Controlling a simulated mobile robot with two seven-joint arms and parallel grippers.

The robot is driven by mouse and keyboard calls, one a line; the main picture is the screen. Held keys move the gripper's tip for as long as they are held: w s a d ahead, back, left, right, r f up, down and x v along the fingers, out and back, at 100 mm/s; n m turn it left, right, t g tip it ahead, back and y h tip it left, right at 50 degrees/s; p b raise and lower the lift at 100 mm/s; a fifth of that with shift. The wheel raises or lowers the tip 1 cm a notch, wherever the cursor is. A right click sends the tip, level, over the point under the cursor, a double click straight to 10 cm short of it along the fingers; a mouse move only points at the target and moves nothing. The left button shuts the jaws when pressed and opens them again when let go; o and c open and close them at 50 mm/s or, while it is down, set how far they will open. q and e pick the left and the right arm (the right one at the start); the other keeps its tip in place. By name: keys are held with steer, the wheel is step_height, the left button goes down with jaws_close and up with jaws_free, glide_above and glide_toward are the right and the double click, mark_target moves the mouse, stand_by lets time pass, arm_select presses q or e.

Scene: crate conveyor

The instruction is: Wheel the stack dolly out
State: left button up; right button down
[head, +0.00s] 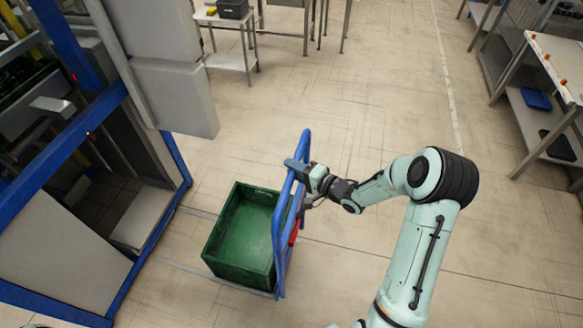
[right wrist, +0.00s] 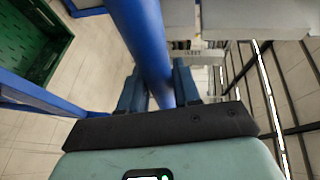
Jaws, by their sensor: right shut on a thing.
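The stack dolly has a blue tubular handle frame (head: 281,232) and carries a green crate (head: 229,255), which looks empty. It stands on the floor in front of the blue-framed machine. My right gripper (head: 299,168) is shut on the dolly handle near its top. In the right wrist view the blue handle tube (right wrist: 140,40) runs between the two fingers (right wrist: 158,88), and the green crate (right wrist: 25,45) shows at the upper left. A small red part (head: 294,232) shows on the frame. My left gripper is not in view.
The blue-framed machine (head: 160,215) with grey panels stands close on the left. Floor rails (head: 195,268) run by the crate. A small table (head: 231,60) stands at the back, and a workbench (head: 545,70) at the far right. The middle floor is clear.

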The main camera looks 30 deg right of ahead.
steer(key=c, duration=0.9)
jaws_free()
steer(key=b+v, duration=0.1)
steer(key=v, duration=1.2)
steer(key=shift+s+r, duration=0.1)
steer(key=shift+s, duration=0.05)
